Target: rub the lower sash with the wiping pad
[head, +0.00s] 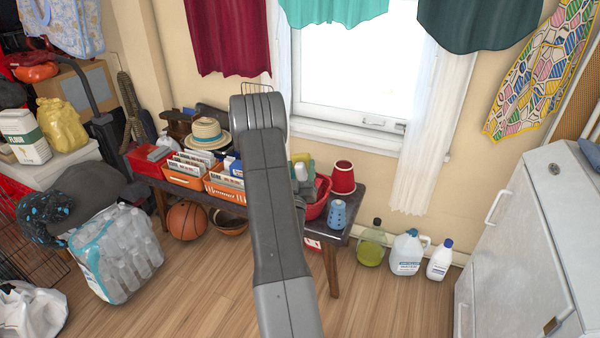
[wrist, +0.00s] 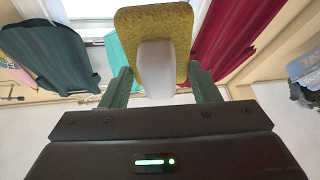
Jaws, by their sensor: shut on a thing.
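The lower sash (head: 345,116) is the white-framed lower part of the bright window in the head view, with a small latch on its bottom rail. The wiping pad (wrist: 180,22) is a mustard-yellow slab with a pale grip (wrist: 155,72), seen large in the wrist view. My gripper (wrist: 164,84) is shut on the pale grip, with a dark green finger on each side. Part of the white window frame (wrist: 88,28) shows behind the pad in the wrist view, and the pad appears apart from it. In the head view my arm hides the gripper.
Red (head: 227,35), teal (head: 330,10) and dark green (head: 480,22) cloths hang by the window. A bench (head: 345,222) below carries orange crates (head: 188,174), a straw hat (head: 208,133) and a red cup (head: 343,177). Jugs (head: 405,252) stand right of it. A pale cabinet (head: 520,250) stands far right.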

